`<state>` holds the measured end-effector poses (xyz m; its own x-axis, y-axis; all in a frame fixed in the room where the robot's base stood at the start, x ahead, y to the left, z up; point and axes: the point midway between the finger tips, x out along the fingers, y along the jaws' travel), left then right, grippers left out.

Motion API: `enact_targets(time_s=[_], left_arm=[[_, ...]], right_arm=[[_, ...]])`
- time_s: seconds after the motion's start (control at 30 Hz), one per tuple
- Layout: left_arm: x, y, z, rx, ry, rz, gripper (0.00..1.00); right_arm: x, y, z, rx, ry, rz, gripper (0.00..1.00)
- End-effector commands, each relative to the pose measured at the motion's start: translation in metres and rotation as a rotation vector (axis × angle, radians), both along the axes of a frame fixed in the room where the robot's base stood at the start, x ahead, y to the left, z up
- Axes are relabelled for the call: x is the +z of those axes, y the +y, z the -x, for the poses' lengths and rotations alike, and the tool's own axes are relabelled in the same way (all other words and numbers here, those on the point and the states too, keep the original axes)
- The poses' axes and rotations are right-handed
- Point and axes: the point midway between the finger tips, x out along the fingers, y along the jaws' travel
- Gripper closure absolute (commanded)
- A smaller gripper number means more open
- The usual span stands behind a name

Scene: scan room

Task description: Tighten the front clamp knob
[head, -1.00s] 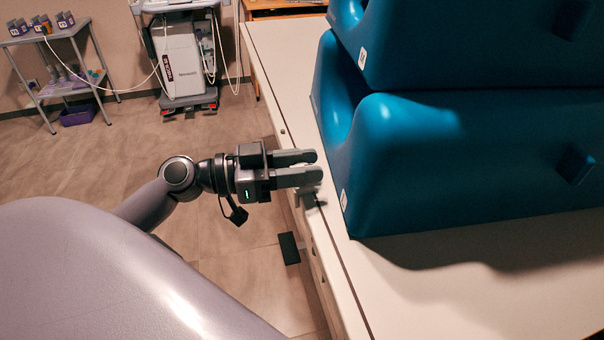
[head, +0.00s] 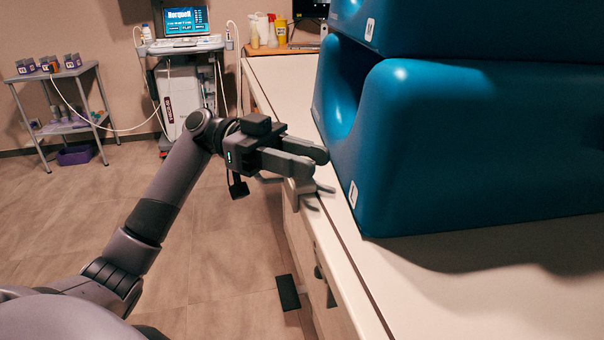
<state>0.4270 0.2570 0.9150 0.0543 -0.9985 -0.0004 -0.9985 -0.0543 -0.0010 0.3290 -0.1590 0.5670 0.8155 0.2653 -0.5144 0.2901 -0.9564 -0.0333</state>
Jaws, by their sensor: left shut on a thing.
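My left gripper (head: 308,158) is at the left edge of the white table (head: 450,290), with its two fingers pointing right. Its fingers are closed on a small part, which I take to be the front clamp knob; the fingers hide most of it. A grey clamp piece (head: 306,190) shows just below the fingers at the table edge. Its exact shape is hard to make out. My right gripper is out of view.
Large blue foam blocks (head: 470,150) are stacked on the table just right of my gripper. An ultrasound cart (head: 183,90) and a grey shelf trolley (head: 60,110) stand at the back left. A dark flat thing (head: 288,292) lies low beside the table. The floor to the left is clear.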

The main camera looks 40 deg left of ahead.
Motion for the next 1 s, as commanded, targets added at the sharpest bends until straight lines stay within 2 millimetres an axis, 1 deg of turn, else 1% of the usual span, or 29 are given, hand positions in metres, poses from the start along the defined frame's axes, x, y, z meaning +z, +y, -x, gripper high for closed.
enact_targets(time_s=[0.2,0.37,0.43,0.5,0.8,1.0], left_arm=[[0.000,0.000,-0.001,-0.210,-0.001,0.005,0.95],[-0.002,0.000,-0.001,-0.349,-0.002,0.003,0.95],[-0.003,0.000,-0.001,-0.398,-0.001,0.001,0.95],[-0.004,0.000,-0.001,-0.442,-0.002,-0.001,0.95],[-0.003,0.000,0.000,-0.577,0.000,-0.002,0.95],[-0.002,0.000,0.000,-0.624,0.001,-0.001,0.95]], right_arm=[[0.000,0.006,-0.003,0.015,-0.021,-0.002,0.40],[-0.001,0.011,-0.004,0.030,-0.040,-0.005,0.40],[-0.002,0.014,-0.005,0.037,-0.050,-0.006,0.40],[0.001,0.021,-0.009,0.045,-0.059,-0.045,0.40],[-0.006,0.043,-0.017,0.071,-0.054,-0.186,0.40],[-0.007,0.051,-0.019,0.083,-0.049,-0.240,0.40]])
